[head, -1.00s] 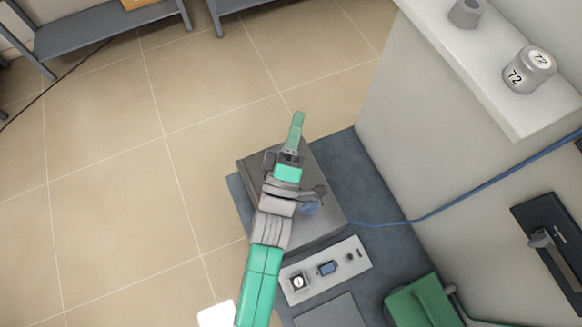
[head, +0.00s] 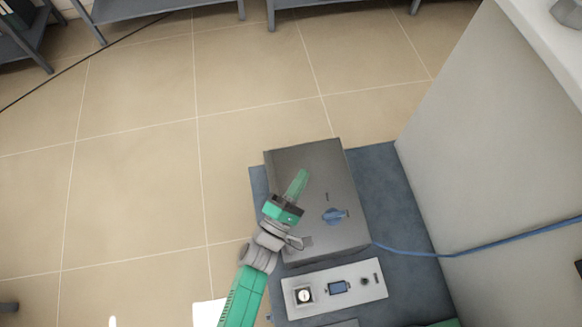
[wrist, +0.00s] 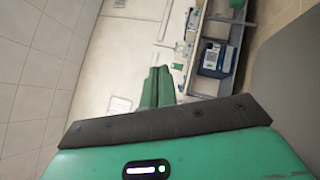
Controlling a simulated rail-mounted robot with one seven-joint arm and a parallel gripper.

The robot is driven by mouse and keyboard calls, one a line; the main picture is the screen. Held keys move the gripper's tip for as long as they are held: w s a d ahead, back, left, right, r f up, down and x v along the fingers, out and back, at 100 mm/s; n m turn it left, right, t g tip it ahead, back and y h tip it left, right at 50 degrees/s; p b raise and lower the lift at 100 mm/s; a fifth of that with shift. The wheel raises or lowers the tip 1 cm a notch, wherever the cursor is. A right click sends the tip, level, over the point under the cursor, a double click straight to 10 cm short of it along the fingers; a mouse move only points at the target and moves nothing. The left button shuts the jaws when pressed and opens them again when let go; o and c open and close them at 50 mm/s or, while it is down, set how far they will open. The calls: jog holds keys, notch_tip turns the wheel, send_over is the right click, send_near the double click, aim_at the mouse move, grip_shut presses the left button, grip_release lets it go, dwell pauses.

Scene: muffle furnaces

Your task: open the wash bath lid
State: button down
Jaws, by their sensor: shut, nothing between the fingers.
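The wash bath (head: 303,160) is a grey metal box on a blue-grey bench. Its flat lid looks closed, with a blue handle (head: 335,216) on the right part of the top. A light control panel with a dial, a small display and a knob (head: 340,287) faces the near side. My gripper (head: 301,176) has green fingers, shut and empty. In the head view they overlap the lid left of the handle; the height above it is unclear. In the wrist view the green fingers (wrist: 157,86) are together, and I cannot identify the bath there.
A blue cable (head: 440,254) runs from the bath to the right. A tall pale cabinet side (head: 475,170) stands right of the bench. The tiled floor (head: 135,170) at left is clear, with grey shelving (head: 160,8) at the back. The wrist view shows a blue box (wrist: 213,60).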

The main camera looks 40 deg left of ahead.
jog(key=w, duration=0.1)
jog(key=w+d+r, duration=0.1)
jog(key=w, duration=0.1)
jog(key=w+d+r+b, duration=0.1)
jog(key=shift+w, duration=0.25)
dwell(1.3)
